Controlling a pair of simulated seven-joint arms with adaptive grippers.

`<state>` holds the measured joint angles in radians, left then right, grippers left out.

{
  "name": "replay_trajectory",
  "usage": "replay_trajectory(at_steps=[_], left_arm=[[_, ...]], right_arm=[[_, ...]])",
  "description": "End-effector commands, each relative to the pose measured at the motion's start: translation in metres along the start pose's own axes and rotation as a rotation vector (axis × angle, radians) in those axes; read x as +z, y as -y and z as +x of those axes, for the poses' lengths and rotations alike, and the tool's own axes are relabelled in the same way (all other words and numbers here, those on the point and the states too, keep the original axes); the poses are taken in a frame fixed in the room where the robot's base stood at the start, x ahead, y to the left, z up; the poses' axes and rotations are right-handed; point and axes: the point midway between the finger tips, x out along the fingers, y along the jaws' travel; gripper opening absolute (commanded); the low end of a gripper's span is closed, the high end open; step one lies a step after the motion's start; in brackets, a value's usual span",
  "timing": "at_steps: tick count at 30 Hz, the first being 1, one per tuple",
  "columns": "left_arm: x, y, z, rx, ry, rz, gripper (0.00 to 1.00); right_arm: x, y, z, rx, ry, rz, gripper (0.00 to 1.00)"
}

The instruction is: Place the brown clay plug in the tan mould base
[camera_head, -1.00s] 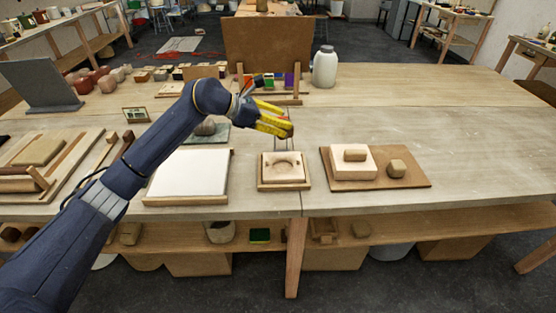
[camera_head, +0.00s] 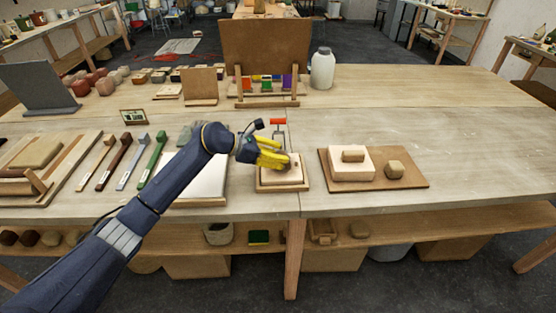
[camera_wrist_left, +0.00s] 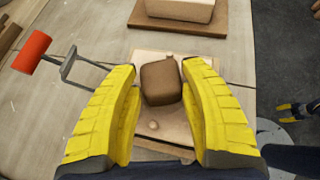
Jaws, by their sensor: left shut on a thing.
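The brown clay plug (camera_wrist_left: 162,83) is between the yellow fingers of my left gripper (camera_wrist_left: 160,100) in the left wrist view. In the head view the left gripper (camera_head: 277,158) is over the tan mould base (camera_head: 284,182), which sits on a small wooden board near the table's front edge. The mould base also shows under the plug in the left wrist view (camera_wrist_left: 176,121). The plug and fingers hide its cavity; I cannot tell whether the plug touches it. My right gripper (camera_wrist_left: 297,107) shows small at the right edge of the wrist view, its opening unclear.
A board (camera_head: 415,181) to the right bears a pale block (camera_head: 350,171) with a brown piece on top, and a brown lump (camera_head: 394,169). A red-headed roller (camera_wrist_left: 32,51) lies near the mould. Several handled tools lie at left. The table's right side is clear.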

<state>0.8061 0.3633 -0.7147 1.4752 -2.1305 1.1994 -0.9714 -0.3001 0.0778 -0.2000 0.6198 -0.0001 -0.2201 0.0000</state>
Motion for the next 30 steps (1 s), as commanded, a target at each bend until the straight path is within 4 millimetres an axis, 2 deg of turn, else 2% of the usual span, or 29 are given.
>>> replay_trajectory(at_steps=[5,17,18,23,30], left_arm=[[-0.015,0.000,0.009,0.001,0.001,0.000,0.06],[-0.017,0.000,0.010,0.000,0.000,0.001,0.06],[-0.018,0.000,0.010,-0.001,0.000,0.000,0.50],[-0.018,0.000,0.010,-0.001,0.000,0.000,0.68],[-0.017,0.000,0.010,0.000,0.000,0.000,0.69]], right_arm=[[0.000,0.000,0.000,0.000,-0.001,0.000,0.44],[0.000,-0.001,0.000,0.001,-0.001,0.000,0.44],[0.000,-0.001,0.000,0.001,-0.001,0.000,0.44],[0.000,-0.002,0.000,0.002,0.000,-0.001,0.44],[0.001,-0.004,0.000,0.003,0.000,-0.001,0.44]])
